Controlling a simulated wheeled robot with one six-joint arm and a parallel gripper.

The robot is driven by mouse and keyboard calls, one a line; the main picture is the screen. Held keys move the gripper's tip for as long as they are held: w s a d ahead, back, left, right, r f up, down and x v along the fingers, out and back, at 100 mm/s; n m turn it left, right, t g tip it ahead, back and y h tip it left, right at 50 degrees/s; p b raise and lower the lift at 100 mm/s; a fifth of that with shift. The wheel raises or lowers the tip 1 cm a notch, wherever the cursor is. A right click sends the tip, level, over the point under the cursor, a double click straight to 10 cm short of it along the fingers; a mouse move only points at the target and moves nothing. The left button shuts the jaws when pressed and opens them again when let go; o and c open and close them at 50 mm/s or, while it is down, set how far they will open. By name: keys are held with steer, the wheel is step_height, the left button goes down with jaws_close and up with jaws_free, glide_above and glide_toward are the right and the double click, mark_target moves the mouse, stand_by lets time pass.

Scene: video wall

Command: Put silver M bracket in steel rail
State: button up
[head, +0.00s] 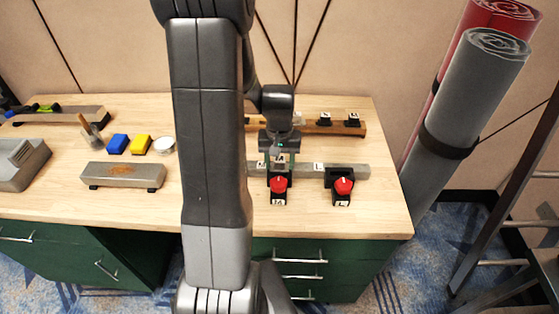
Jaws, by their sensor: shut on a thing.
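The steel rail (358,171) is a grey bar lying across the right half of the bench. White letter labels sit on it, and two black clamps with red knobs stand along its front, a left clamp (278,189) and a right clamp (343,189). My gripper (281,167) points down at the rail, directly behind the left clamp. It is shut on a small piece, apparently the silver M bracket, mostly hidden between the fingers. I cannot tell whether that piece touches the rail or sits in it.
A wooden rail (312,128) with black pieces lies behind. My arm hides the bench middle. Rolled mats (466,110) stand right of the bench.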

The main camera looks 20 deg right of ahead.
steer(key=shift+f+b, duration=0.35)
steer(key=shift+f, duration=0.25)
steer(key=o, duration=1.7)
steer(key=shift+r, duration=0.1)
steer(key=shift+r+p, duration=2.55)
steer(key=shift+r, duration=0.95)
steer(key=shift+f, duration=0.15)
